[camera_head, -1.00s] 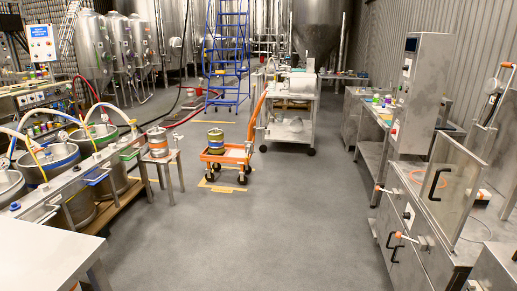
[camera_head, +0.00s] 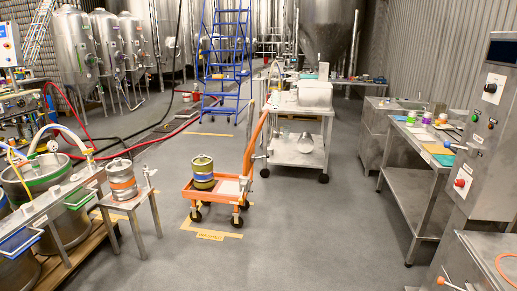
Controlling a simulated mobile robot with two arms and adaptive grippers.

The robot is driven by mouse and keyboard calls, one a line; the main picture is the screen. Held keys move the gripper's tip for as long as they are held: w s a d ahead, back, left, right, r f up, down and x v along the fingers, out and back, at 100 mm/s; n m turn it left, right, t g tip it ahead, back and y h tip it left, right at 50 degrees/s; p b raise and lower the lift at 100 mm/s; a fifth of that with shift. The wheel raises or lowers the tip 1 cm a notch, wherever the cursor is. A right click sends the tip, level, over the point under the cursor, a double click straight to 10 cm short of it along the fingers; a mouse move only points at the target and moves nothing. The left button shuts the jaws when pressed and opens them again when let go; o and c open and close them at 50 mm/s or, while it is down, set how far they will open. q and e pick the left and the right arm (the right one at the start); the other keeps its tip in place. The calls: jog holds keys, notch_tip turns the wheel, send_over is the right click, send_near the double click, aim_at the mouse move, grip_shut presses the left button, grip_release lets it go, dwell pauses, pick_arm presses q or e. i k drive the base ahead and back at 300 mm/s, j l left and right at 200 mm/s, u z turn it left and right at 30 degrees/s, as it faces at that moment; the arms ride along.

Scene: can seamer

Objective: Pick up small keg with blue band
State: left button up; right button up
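A small keg with a blue band (camera_head: 203,176) stands upright on the left part of an orange cart (camera_head: 217,197). Its body is olive-yellow, with the blue band around the middle. Another small keg, silver with an orange band (camera_head: 122,181), stands upright on a small metal table (camera_head: 138,199) to the left of the cart. Neither of my grippers shows in the head view.
Large kegs (camera_head: 44,187) with hoses stand on a wooden pallet at the left. A steel cart (camera_head: 298,150) stands behind the orange cart. Steel work tables (camera_head: 417,187) and a machine (camera_head: 488,150) line the right. The grey floor (camera_head: 300,235) in the middle is clear.

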aim_at(202, 165)
jog(key=i, duration=2.25)
